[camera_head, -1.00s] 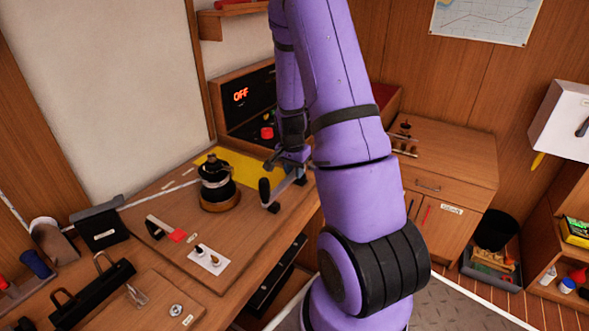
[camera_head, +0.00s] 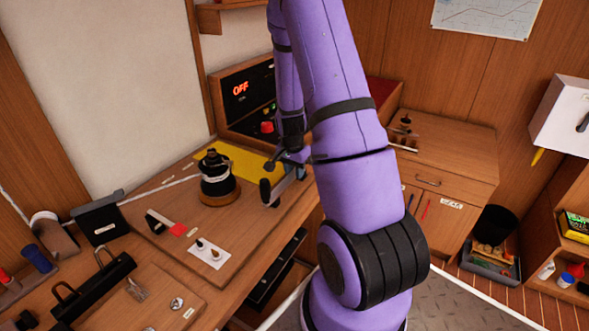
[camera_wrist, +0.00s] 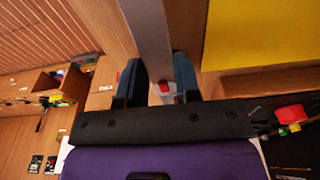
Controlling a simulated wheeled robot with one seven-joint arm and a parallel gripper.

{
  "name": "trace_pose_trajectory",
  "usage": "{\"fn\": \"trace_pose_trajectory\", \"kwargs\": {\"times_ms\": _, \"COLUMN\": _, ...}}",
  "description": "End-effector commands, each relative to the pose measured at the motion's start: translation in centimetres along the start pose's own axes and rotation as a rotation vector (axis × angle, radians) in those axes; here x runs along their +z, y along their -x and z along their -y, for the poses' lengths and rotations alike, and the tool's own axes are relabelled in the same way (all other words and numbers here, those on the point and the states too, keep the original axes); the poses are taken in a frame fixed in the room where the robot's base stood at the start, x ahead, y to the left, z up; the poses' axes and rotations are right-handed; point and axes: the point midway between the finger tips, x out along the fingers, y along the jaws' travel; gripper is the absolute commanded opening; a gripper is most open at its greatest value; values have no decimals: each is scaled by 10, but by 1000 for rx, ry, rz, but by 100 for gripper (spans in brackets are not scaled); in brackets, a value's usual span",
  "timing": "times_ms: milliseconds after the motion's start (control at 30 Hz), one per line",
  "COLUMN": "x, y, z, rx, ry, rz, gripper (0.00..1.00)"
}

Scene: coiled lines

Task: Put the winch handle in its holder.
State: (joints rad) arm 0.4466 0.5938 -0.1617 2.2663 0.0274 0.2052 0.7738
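The winch handle (camera_head: 265,191) is a grey metal bar with a black grip at its lower end. It hangs just right of the black winch (camera_head: 217,178) on the wooden worktop, apart from the winch drum. My gripper (camera_head: 288,162) is partly hidden behind my arm in the head view. In the wrist view my gripper (camera_wrist: 158,76) has its two dark fingers closed on either side of the grey bar of the winch handle (camera_wrist: 149,32). A black open-topped pocket (camera_head: 98,222) at the worktop's left back may be the holder; I cannot tell for sure.
A yellow mat (camera_head: 236,163) lies behind the winch. A white line runs from the winch toward the left. A control panel (camera_head: 247,105) stands behind.

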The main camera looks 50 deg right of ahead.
Motion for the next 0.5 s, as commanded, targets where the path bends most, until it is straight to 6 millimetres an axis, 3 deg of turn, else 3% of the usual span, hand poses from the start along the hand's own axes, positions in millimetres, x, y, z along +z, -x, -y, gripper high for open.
{"fn": "trace_pose_trajectory", "kwargs": {"times_ms": 233, "x": 0, "y": 0, "z": 0, "rx": 0, "ry": 0, "rz": 0, "gripper": 46}}
{"fn": "trace_pose_trajectory", "kwargs": {"times_ms": 267, "x": 0, "y": 0, "z": 0, "rx": 0, "ry": 0, "rz": 0, "gripper": 48}}
{"fn": "trace_pose_trajectory", "kwargs": {"times_ms": 400, "x": 0, "y": 0, "z": 0, "rx": 0, "ry": 0, "rz": 0, "gripper": 75}}
{"fn": "trace_pose_trajectory", "kwargs": {"times_ms": 500, "x": 0, "y": 0, "z": 0, "rx": 0, "ry": 0, "rz": 0, "gripper": 75}}
